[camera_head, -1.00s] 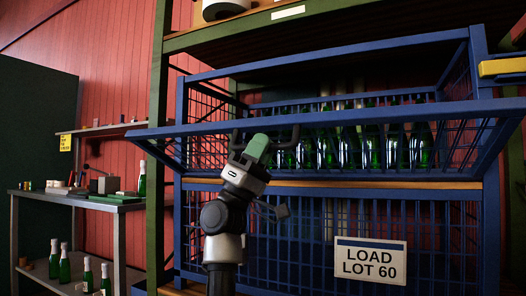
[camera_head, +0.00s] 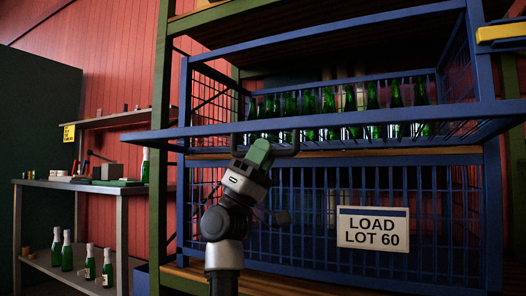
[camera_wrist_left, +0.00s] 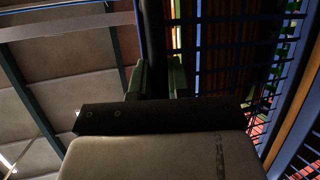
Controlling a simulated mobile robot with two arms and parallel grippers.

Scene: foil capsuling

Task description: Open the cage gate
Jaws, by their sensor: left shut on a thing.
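The cage gate (camera_head: 400,115) is the blue panel across the front of the upper cage. It is tipped out toward me and lies nearly flat, seen almost edge-on. A dark bar handle (camera_head: 286,153) is on its front rail. My left gripper (camera_head: 259,152), with green fingers, is shut on this handle from below. In the left wrist view, the green fingers (camera_wrist_left: 160,80) stand on both sides of the dark bar, with the gate's mesh to the right. Green bottles (camera_head: 345,100) stand inside the cage above the rail. My right gripper is not in view.
A lower blue cage (camera_head: 300,215) bears a LOAD LOT 60 sign (camera_head: 373,228). A green rack post (camera_head: 160,180) stands to its left. A side table (camera_head: 80,185) with tools and bottles is further left. A yellow bar (camera_head: 503,33) is at the upper right.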

